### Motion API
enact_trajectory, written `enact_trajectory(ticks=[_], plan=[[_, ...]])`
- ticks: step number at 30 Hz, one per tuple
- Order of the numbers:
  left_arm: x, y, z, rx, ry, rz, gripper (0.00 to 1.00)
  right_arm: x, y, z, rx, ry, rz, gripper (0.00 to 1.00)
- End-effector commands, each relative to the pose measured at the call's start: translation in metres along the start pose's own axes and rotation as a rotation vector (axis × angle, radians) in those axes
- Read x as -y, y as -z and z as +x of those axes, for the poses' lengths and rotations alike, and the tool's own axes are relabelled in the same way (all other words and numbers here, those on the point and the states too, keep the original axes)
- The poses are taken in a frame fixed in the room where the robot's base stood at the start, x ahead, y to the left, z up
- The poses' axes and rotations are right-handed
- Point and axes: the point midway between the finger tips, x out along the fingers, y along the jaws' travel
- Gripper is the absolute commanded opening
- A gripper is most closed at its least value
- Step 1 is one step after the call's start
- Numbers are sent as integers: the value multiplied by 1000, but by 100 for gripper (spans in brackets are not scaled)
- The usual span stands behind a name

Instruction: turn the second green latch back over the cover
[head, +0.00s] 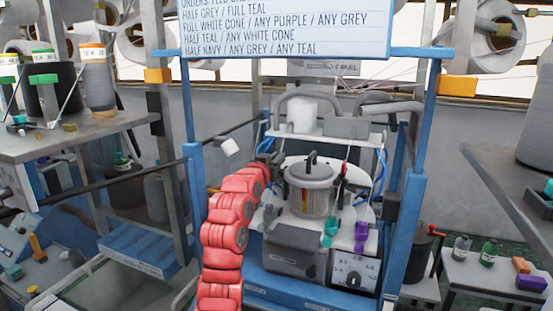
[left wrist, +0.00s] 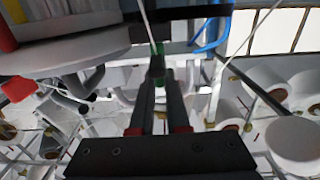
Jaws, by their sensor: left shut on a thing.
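My left gripper (head: 272,165) is at the left side of the machine's grey round pot with a black handle (head: 311,190), which looks like the covered part. In the left wrist view the two dark fingers (left wrist: 158,72) are close together on a small green piece (left wrist: 158,49), which I take to be the green latch. Most of it is hidden by the fingertips, and I cannot tell its angle to the cover. In the head view the latch is hidden behind my gripper. My right gripper is not in view.
Teal (head: 331,226) and purple (head: 362,232) parts stand at the machine's front. Blue posts (head: 406,220) frame it, with blue hoses (head: 381,165) close by. A sign (head: 285,28) hangs above. A side table with yarn cones (head: 97,85) is at left.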

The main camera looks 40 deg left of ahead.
Motion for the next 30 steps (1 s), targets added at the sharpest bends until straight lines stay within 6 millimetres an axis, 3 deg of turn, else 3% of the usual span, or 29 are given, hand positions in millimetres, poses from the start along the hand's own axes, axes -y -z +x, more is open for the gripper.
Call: enact_trajectory(ticks=[14, 30], plan=[[-3, -2, 0, -2, 65, 2, 0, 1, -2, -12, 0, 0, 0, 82], [-13, -6, 3, 2, 480, -5, 0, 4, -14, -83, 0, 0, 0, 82]])
